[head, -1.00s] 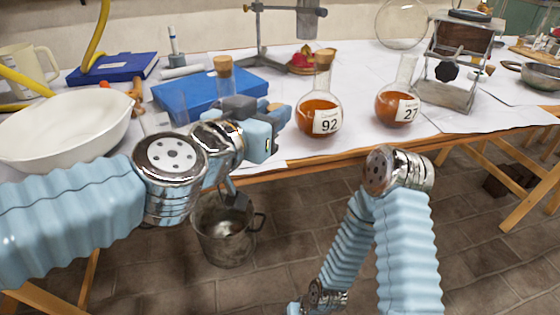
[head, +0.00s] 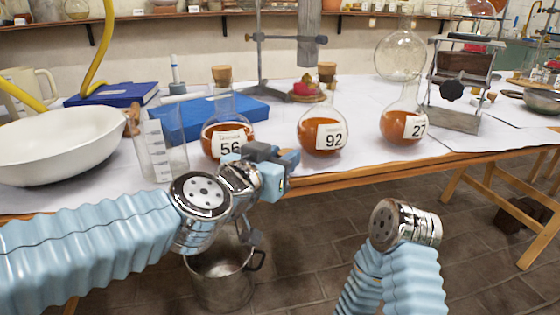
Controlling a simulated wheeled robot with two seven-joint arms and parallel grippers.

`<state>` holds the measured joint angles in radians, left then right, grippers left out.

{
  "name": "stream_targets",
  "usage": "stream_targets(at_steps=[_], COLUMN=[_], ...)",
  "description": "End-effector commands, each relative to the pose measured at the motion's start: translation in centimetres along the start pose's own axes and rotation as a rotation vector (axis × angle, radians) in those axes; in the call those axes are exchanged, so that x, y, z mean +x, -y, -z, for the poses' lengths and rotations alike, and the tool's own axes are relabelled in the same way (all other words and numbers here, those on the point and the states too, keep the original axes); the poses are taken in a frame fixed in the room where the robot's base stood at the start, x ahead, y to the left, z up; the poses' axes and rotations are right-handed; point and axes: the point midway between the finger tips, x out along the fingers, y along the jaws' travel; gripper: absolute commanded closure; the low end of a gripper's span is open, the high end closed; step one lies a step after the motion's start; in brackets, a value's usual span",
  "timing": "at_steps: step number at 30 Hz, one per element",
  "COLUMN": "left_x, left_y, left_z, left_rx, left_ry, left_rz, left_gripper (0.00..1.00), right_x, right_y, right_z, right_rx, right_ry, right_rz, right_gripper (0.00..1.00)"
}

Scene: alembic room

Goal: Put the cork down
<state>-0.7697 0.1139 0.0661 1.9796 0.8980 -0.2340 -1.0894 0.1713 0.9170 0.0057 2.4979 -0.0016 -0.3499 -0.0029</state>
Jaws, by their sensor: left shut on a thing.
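My left gripper (head: 284,168) is shut in front of the table edge, between the flasks labelled 56 (head: 226,140) and 92 (head: 323,131). Its fingers hide what it holds; no cork shows clearly in them. A cork (head: 221,73) is at the mouth of flask 56. Another cork (head: 327,72) shows at the top of flask 92. The flask labelled 27 (head: 403,124) has no cork in its mouth. My right arm shows at the lower right, with its gripper out of view.
The white table (head: 365,160) has bare paper in front of flasks 92 and 27. A glass beaker (head: 162,157) and a white bowl (head: 60,145) stand at the left. A blue book (head: 180,118) lies behind. A metal bucket (head: 222,278) is below the edge.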

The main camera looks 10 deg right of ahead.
Motion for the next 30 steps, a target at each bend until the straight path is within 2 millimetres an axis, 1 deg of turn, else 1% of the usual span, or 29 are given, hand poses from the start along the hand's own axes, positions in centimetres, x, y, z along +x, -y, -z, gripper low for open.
stream_targets(at_steps=[2,3,5,6,8,15,18,19,23,30], left_x=[0.1,0.1,0.0,0.0,0.0,0.0,-0.1,-0.4,-2.7,-8.4], left_y=[0.0,0.0,0.0,0.0,0.0,0.0,0.0,0.0,0.0,0.1], left_z=[-0.4,-0.4,-0.3,-0.3,-0.3,-0.3,0.3,0.2,0.4,0.6], left_rx=[0.001,0.001,0.001,0.001,0.001,0.001,-0.001,0.0,0.001,0.001], left_ry=[0.0,0.0,0.0,0.0,0.0,0.0,0.0,0.0,-0.002,-0.002], left_rz=[0.0,0.0,0.0,0.0,0.0,0.0,0.0,0.0,0.001,0.002], left_gripper=[1.0,0.67,0.58,0.52,0.43,0.43,0.43,0.43,0.43,0.43], right_x=[0.3,0.3,0.2,0.2,0.2,0.2,-0.3,-0.3,-1.0,-3.0], right_y=[-0.1,-0.1,0.0,0.0,0.0,0.0,0.1,0.1,0.3,0.8], right_z=[0.0,0.0,0.0,0.0,0.0,0.0,0.0,0.0,0.0,0.2], right_rx=[0.0,0.0,0.0,0.0,0.0,0.0,0.0,0.0,0.0,0.002], right_ry=[0.001,0.001,0.001,0.001,0.001,0.001,0.0,0.0,-0.002,-0.007], right_rz=[0.0,0.001,0.001,0.001,0.001,0.001,0.0,0.0,-0.002,-0.006], right_gripper=[0.3,0.3,0.3,0.3,0.3,0.3,0.3,0.3,0.3,0.3])
